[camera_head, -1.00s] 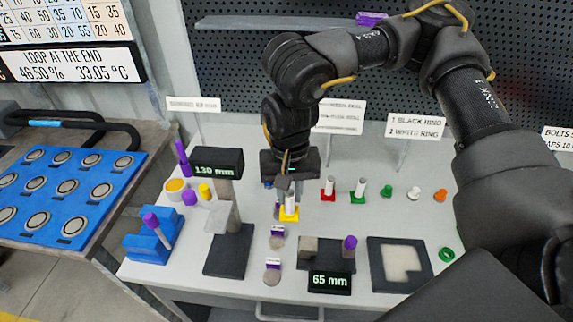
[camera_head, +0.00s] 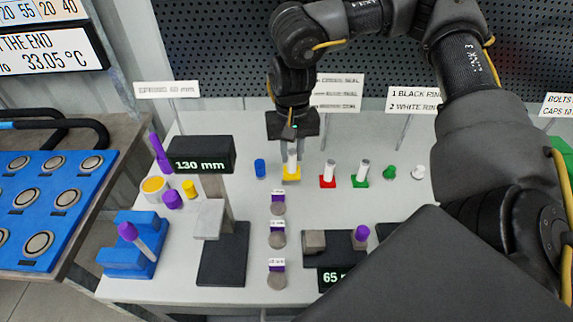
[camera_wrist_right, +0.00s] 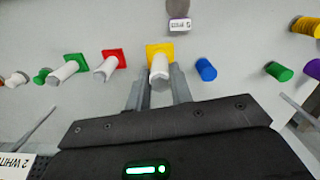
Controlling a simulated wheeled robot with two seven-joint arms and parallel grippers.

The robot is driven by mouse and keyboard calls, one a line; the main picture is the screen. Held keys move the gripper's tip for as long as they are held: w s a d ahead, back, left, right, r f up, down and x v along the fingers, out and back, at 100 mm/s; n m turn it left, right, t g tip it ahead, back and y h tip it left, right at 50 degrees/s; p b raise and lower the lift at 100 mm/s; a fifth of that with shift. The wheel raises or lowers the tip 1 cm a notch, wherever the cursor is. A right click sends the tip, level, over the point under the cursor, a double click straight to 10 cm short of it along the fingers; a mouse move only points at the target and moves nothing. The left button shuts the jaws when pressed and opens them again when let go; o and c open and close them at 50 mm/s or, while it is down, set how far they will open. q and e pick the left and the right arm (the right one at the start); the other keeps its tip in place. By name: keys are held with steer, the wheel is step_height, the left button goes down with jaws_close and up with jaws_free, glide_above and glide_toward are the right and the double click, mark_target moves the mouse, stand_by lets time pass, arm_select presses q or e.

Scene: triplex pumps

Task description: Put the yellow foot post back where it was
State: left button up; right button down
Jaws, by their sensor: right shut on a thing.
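The yellow foot post is a white post (camera_head: 292,158) on a square yellow foot (camera_head: 291,175), in the row at the back of the white table, left of the red foot post (camera_head: 327,180). My right gripper (camera_head: 293,145) comes down from above and is shut on the white post. The right wrist view shows the post (camera_wrist_right: 159,72) between the two fingers (camera_wrist_right: 158,88), with the yellow foot beyond. Whether the foot touches the table I cannot tell. My left gripper is not in view.
A blue peg (camera_head: 260,168) stands close left of the post. A green foot post (camera_head: 361,178) stands right of the red one. Several grey discs with purple labels (camera_head: 277,238) lie in front. The 130 mm gauge (camera_head: 202,154) stands to the left.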

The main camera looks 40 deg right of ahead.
mark_target(298, 165)
steer(key=shift+w+d+f, duration=0.15)
steer(key=shift+d+f, duration=0.45)
steer(key=shift+d, duration=0.05)
steer(key=shift+d+f+b, duration=0.2)
steer(key=shift+f+b, duration=0.1)
steer(key=shift+b, duration=0.2)
steer(key=f+b, duration=0.3)
steer(key=shift+w+d+f, duration=0.2)
steer(key=shift+w+f, duration=0.1)
steer(key=shift+d+f, duration=0.15)
steer(key=shift+d, duration=0.05)
steer(key=shift+s+d, duration=0.15)
steer(key=shift+a, duration=0.2)
steer(key=shift+f+b, duration=0.1)
steer(key=shift+b, duration=0.2)
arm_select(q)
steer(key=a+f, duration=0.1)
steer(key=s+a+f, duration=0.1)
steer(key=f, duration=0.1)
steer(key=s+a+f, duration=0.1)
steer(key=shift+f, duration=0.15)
arm_select(e)
steer(key=c, duration=1.2)
jaws_free()
steer(key=shift+d+f, duration=0.1)
steer(key=shift+f, duration=0.05)
steer(key=shift+c, duration=0.2)
